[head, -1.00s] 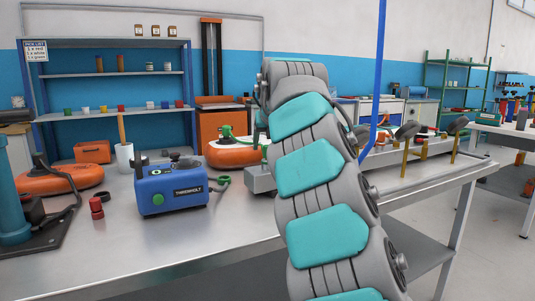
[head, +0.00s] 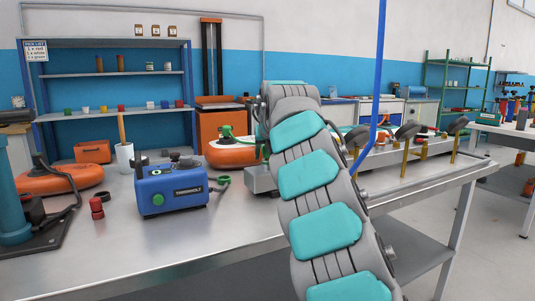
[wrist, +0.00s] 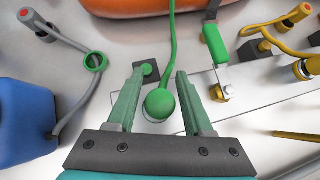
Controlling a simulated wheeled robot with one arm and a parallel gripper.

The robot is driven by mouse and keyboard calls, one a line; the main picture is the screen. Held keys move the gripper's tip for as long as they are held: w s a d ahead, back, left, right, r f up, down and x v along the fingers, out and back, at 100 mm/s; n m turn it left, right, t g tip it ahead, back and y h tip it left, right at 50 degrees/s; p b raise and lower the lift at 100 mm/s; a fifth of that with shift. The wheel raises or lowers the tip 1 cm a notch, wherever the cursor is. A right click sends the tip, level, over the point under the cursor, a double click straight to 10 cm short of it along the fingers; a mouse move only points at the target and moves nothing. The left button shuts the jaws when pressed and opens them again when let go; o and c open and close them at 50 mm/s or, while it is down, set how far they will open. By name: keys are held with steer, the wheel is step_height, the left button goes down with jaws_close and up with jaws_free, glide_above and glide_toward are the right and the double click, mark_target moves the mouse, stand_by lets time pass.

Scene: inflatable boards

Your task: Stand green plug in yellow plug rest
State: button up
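In the wrist view a round green knob, which looks like the green plug (wrist: 160,103), lies between the fingers of my gripper (wrist: 160,76). A green cord runs from it up toward an orange inflatable. The fingers are open, with a gap on each side of the knob; I cannot tell its height relative to them. Yellow fittings (wrist: 307,68) show at the right; I cannot tell which is the yellow plug rest. My arm hides the gripper in the head view.
A blue pump box (head: 172,190) stands left of my arm, with a green ring (wrist: 95,62) on a grey hose beside it. A green-handled lever (wrist: 215,45) is right of my gripper. The orange inflatable (head: 232,154) lies behind. The bench front is clear.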

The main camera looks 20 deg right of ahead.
jaws_close()
steer(key=shift+r, duration=0.15)
stand_by(0.4)
